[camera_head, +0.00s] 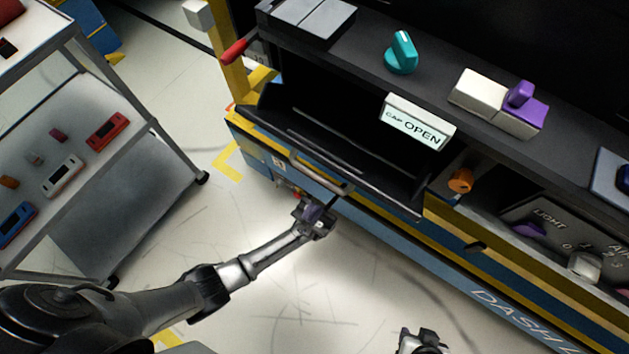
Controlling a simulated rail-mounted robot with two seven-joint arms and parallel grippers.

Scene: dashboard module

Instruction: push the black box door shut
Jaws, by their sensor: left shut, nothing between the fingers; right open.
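The black box door (372,182) is a dark panel hanging open at the front of the dashboard module, tilted outward below the dark box opening. A light bar handle (318,174) runs along its outer edge. My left gripper (334,201) is shut and empty. It is just below and in front of the door, with its fingertips close to the right end of the handle; I cannot tell if they touch. My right gripper (424,336) is open at the bottom edge of the view, well away from the door and partly cut off.
An "OPEN" sign (418,122) sits above the box opening. A teal knob (402,53), a purple switch (521,96) and an orange knob (460,181) are on the module. A red lever (236,50) sticks out at its left. A grey cart (130,150) stands left. The floor between is clear.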

